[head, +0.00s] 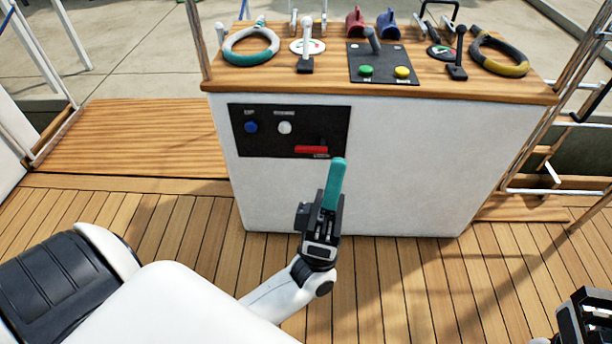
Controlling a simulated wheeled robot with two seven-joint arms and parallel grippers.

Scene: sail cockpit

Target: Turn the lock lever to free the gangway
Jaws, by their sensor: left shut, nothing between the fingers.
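A red lever (311,149) lies level at the lower right of a black panel (267,145) on the front of the white console. It looks like the lock lever; its label is too small to read. My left gripper (338,165) has teal fingers pressed together, with nothing between them. Its tips are just below and right of the red lever in the picture; I cannot tell whether they touch the console. My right gripper (585,315) shows only partly at the bottom right corner, far from the lever. A wooden walkway (150,135), perhaps the gangway, lies left of the console.
The panel also has a blue button (251,127) and a white button (285,128). The console's wooden top (330,76) carries levers, gauges, rope-like rings and green and yellow buttons. Metal rails stand on both sides. The plank deck (420,290) before the console is clear.

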